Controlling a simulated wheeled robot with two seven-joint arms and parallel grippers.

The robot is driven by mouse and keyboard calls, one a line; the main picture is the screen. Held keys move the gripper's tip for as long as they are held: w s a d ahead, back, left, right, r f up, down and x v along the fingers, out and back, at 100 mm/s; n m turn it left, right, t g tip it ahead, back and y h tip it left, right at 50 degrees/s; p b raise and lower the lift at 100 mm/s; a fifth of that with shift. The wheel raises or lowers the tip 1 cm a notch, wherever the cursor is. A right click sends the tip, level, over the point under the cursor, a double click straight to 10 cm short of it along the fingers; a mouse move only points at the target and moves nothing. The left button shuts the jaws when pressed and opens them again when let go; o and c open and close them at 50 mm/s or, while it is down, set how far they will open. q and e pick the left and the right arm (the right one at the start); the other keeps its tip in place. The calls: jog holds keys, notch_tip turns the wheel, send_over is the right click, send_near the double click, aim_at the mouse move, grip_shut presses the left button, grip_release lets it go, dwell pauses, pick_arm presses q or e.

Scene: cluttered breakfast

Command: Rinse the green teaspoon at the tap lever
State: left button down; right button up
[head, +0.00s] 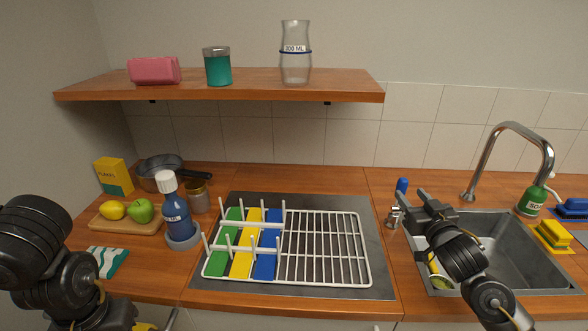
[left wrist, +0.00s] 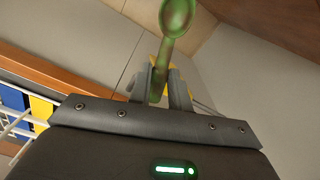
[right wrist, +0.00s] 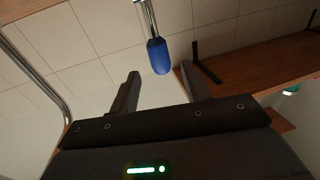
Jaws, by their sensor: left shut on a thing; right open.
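The green teaspoon (left wrist: 177,17) is in the left wrist view, its handle between the fingers of my left gripper (left wrist: 161,82), which is shut on it with the bowl pointing away. In the head view my left arm is at the lower left; its fingers and the spoon are not visible there. The blue tap lever (head: 402,185) stands on a chrome base left of the sink (head: 510,245). My right gripper (head: 408,199) is open beside it. In the right wrist view the lever (right wrist: 158,56) shows just beyond and between the open fingertips (right wrist: 159,72).
The tap spout (head: 515,125) arches over the sink. A white rack (head: 365,245) with coloured plates stands mid-counter. A blue bottle (head: 176,213) and fruit board (head: 100,221) are left.

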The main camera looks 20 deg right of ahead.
aim_at(399, 181)
jog(key=w, duration=0.5)
jog(key=w+d, duration=0.1)
jog(key=w, duration=0.1)
jog(key=shift+w+p, duration=0.35)
jog(key=shift+w, duration=0.05)
grip_shut()
